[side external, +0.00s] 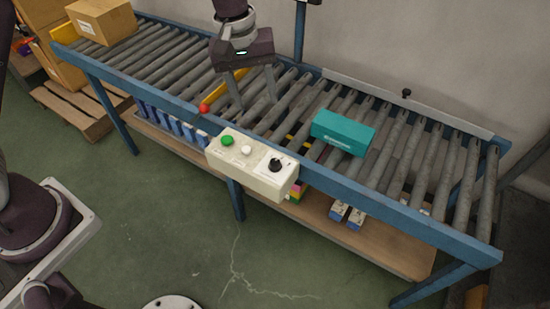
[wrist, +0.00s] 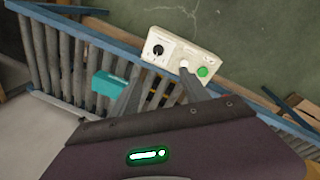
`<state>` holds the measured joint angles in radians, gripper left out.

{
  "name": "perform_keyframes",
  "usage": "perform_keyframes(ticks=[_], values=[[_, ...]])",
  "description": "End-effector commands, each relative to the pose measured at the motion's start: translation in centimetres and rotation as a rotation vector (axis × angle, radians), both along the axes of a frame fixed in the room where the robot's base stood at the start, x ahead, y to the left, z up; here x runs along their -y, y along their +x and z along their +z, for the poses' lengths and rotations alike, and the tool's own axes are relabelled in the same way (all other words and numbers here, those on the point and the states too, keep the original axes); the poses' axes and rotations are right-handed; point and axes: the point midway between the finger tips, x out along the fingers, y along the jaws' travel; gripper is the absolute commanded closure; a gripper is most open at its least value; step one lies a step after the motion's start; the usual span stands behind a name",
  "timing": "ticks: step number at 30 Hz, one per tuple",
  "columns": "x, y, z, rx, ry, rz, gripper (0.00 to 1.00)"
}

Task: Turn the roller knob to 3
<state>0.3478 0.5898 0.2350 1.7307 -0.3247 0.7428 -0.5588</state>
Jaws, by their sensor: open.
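The roller knob (side external: 276,164) is a black dial on a white plate at the right end of a cream control box (side external: 262,183), fixed to the conveyor's front rail. Its setting is too small to read. The box also carries a green button (side external: 228,141) and a white button (side external: 247,151). In the wrist view the knob (wrist: 158,50) shows beyond my fingers, at the box's left. My gripper (side external: 256,103) is open and empty above the rollers, behind the box and apart from the knob.
A teal box (side external: 343,132) lies on the rollers right of my gripper. A cardboard box (side external: 101,20) sits at the conveyor's left end.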

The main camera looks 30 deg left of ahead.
Motion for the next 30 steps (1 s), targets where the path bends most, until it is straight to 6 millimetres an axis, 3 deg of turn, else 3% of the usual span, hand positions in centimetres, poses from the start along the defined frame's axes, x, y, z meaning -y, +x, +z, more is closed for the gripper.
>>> perform_keyframes(ticks=[1,3,7,21,30], values=[[1.0,1.1,-4.0,-0.04,0.023,0.033,0.46],[2.0,2.2,-8.6,-0.071,0.05,0.086,0.46],[3.0,2.8,-14.2,-0.101,0.087,0.141,0.46],[3.2,2.7,-22.2,-0.11,0.098,0.156,0.46],[3.2,2.8,-22.8,-0.108,0.097,0.156,0.46]])
